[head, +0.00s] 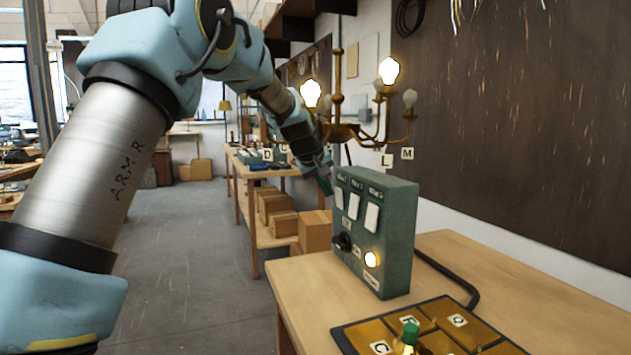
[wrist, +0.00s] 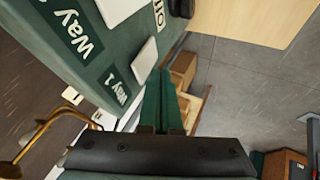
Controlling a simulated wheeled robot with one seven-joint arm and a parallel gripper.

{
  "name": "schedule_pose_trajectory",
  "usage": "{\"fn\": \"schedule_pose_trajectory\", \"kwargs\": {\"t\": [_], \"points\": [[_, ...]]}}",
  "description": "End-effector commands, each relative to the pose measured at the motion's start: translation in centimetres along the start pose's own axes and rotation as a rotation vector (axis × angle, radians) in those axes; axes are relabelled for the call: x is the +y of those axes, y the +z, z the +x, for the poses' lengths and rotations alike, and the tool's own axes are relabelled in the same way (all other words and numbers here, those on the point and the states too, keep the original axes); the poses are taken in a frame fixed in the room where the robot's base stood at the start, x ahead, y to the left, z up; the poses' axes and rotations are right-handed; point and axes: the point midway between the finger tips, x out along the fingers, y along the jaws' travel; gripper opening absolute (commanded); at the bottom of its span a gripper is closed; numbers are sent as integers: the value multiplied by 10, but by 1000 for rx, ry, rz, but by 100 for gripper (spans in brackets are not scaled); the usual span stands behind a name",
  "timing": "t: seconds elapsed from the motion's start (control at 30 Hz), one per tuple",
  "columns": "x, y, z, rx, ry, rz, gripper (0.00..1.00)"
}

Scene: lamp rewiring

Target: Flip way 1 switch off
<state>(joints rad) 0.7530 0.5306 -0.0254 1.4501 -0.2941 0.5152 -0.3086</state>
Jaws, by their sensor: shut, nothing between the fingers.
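My gripper (head: 325,183) is at the upper left edge of the box. In the wrist view its green fingers (wrist: 159,76) are shut and empty, with the tips close beside the way 1 switch. I cannot tell whether they touch it. The switch's tilt is unclear.
A brass lamp (head: 350,132) behind the box has two lit bulbs and an unlit one at right. The box has a black knob (head: 342,242) and a glowing indicator (head: 371,259). A tray of brass plates (head: 440,325) lies in front. Open floor (head: 200,260) is at left.

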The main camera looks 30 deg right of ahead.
Motion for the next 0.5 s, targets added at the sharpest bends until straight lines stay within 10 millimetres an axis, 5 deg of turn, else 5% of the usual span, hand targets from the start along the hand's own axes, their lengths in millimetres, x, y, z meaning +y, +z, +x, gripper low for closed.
{"fn": "schedule_pose_trajectory", "kwargs": {"t": [0.5], "points": [[10, 0, 4, 0, -1, -1, 0]]}}
